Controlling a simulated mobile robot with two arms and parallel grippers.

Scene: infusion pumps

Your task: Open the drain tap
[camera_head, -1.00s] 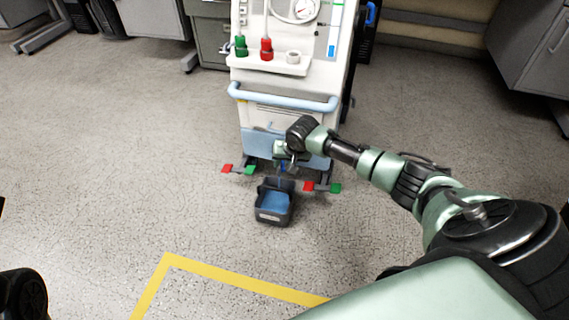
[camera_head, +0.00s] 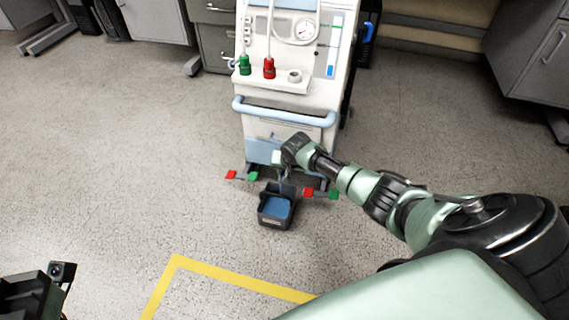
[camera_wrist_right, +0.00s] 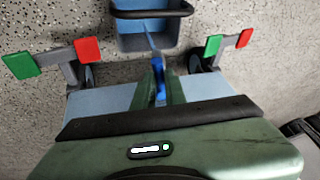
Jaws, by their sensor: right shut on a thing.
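The white and pale-blue machine (camera_head: 290,130) stands at the top middle of the head view. My right gripper (camera_head: 279,160) is low at its front, above a dark bin (camera_head: 277,219) on the floor. In the right wrist view, the right gripper's green fingers (camera_wrist_right: 160,88) are shut on the blue drain tap (camera_wrist_right: 161,82). A thin blue streak runs from the tap toward the bin (camera_wrist_right: 150,12), which looks blue inside. The machine's outlet behind the fingers is mostly hidden. Part of my left gripper (camera_head: 40,292) shows at the bottom left; its fingertips cannot be made out.
Red and green pedals (camera_head: 231,174) flank the machine's base on both sides. A blue push bar (camera_head: 284,113) crosses its front. Yellow floor tape (camera_head: 240,286) marks a corner in front. Grey cabinets stand behind and at right. The floor at left is clear.

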